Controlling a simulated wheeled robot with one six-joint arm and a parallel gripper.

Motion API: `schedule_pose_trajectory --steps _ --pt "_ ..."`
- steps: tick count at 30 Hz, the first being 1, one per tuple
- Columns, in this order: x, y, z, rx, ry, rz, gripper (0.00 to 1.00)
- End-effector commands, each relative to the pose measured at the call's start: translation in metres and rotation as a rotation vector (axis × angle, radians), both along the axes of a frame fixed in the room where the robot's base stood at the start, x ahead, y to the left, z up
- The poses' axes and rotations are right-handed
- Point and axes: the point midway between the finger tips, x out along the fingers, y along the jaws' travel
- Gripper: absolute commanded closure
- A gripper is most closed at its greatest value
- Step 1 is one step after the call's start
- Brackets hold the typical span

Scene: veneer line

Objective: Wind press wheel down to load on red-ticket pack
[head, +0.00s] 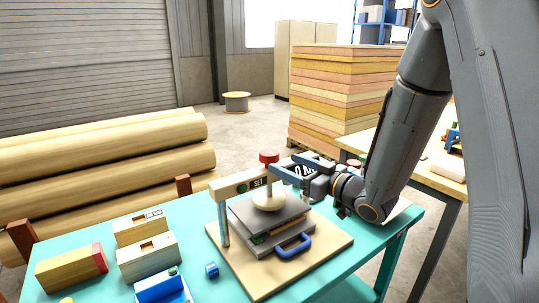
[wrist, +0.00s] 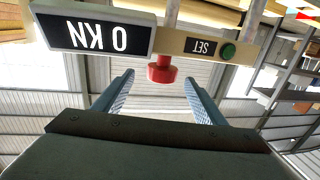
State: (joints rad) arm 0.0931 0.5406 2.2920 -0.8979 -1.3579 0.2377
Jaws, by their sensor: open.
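The press stands on a cream board (head: 225,262), with a cream crossbeam (head: 232,187) on upright posts. Its red wheel (head: 268,157) sits on top; the wrist view shows the red wheel (wrist: 160,72) too. My gripper (head: 283,166) is open beside the wheel. In the wrist view the wheel appears between the blue fingertips (wrist: 158,82), with clear gaps on both sides. I cannot tell how deep it sits. The display (wrist: 95,36) reads 0 KN, upside down. A thin layered pack (head: 262,239) lies between the grey plates (head: 268,210). I cannot make out a red ticket on it.
A blue handle (head: 294,247) sticks out at the press front. A SET label and green button (wrist: 228,51) are on the crossbeam. Wooden blocks, one red-ended (head: 72,268), and a blue tray (head: 160,290) stand left on the teal table (head: 195,200). Logs (head: 100,160) lie behind.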

Motion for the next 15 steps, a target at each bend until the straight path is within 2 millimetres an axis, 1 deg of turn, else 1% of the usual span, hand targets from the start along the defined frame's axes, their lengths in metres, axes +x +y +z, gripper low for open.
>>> schedule_pose_trajectory --steps 2,5,15 --pt "0.000 0.005 0.002 0.011 -0.008 0.015 0.35" --pt "0.006 0.014 0.003 0.014 -0.011 0.021 0.35" --pt "0.041 0.049 0.003 0.014 -0.010 0.019 0.35"
